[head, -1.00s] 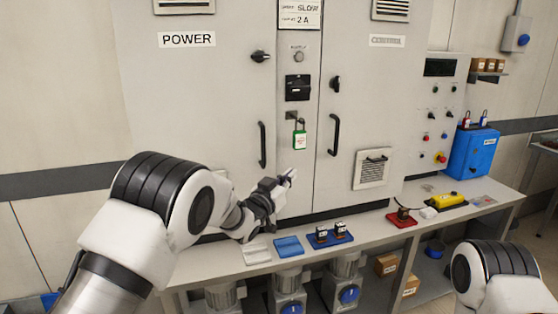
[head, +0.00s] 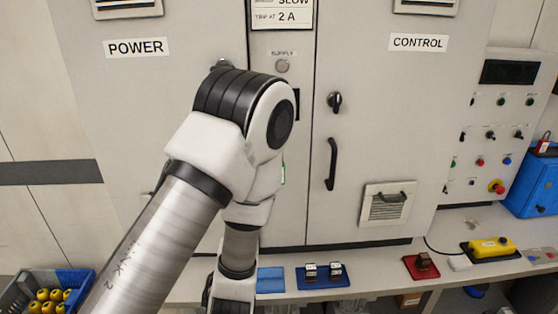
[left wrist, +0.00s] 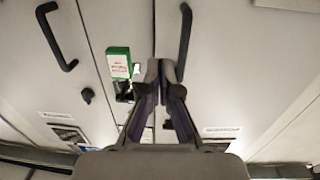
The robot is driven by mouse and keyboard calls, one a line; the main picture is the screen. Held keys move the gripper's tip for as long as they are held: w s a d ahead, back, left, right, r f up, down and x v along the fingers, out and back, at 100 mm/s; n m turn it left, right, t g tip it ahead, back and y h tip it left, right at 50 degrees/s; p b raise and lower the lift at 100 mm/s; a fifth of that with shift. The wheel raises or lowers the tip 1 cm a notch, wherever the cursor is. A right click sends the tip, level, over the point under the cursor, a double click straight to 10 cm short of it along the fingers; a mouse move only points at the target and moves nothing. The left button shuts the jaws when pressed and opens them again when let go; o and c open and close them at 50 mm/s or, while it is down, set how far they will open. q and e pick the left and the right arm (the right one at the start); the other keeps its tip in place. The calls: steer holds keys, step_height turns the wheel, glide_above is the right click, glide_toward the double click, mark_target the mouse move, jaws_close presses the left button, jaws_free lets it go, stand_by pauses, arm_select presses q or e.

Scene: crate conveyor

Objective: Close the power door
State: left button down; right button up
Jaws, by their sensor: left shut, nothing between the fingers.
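The power door (head: 130,110) is the grey left panel of the cabinet, under the POWER label. Its visible face looks flat, but my left arm covers much of its right edge and its handle, so I cannot tell whether it is fully shut. In the left wrist view, a black bar handle (left wrist: 186,33) shows to the right of my left gripper (left wrist: 160,70), probably the power door's. The gripper is shut and empty, pointing at the cabinet; contact cannot be told. In the head view its fingers are hidden. My right gripper is not in view.
The control door (head: 400,120) has a black handle (head: 331,164) and a knob. A bench (head: 380,275) with blue and red trays runs below.

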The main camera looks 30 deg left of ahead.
arm_select(q)
steer(key=a+r+p+x, duration=0.1)
steer(key=p+x, duration=0.2)
steer(key=x, duration=1)
steer(key=shift+a+r, duration=0.2)
steer(key=shift+r, duration=0.05)
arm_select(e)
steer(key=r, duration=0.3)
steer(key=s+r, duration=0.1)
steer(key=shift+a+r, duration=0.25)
arm_select(q)
steer(key=w, duration=0.1)
steer(key=w+a+n+y+b, duration=0.1)
steer(key=shift+w+a+g, duration=0.15)
steer(key=shift+w+g, duration=0.25)
steer(key=shift+r+y, duration=0.3)
steer(key=shift+r, duration=0.1)
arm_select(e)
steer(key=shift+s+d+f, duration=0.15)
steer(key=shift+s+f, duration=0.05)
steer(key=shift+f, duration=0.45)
